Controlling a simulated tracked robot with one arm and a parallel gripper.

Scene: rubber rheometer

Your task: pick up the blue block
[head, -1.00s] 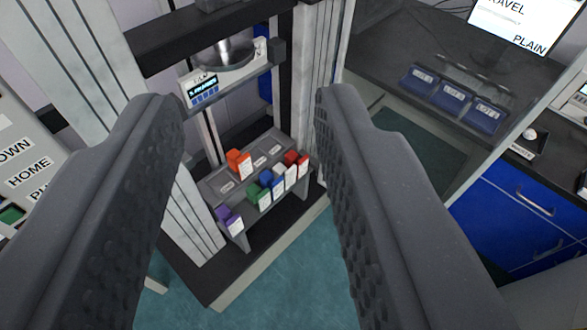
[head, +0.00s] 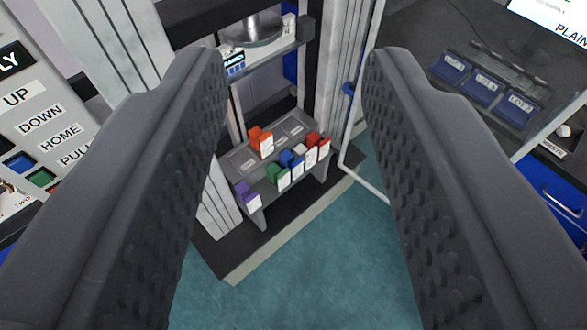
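The small blue block (head: 286,158) stands on a dark stepped rack (head: 243,162) inside the machine frame. It is between the green block (head: 276,173) and a white block (head: 299,152), and a white label card covers part of its front. My gripper (head: 295,62) is open and empty. Its two dark, knobbed fingers stand wide apart on either side of the picture. The rack and the blue block show in the gap between the fingers, farther away than the fingertips, with no contact.
Also on the rack are orange (head: 259,139), red (head: 314,141) and purple (head: 245,192) blocks. Light uprights (head: 223,200) flank it, and a metal platen (head: 258,32) hangs above. A button panel (head: 40,115) is left; blue lot bins (head: 484,84) stand right. Teal floor (head: 300,260) is clear.

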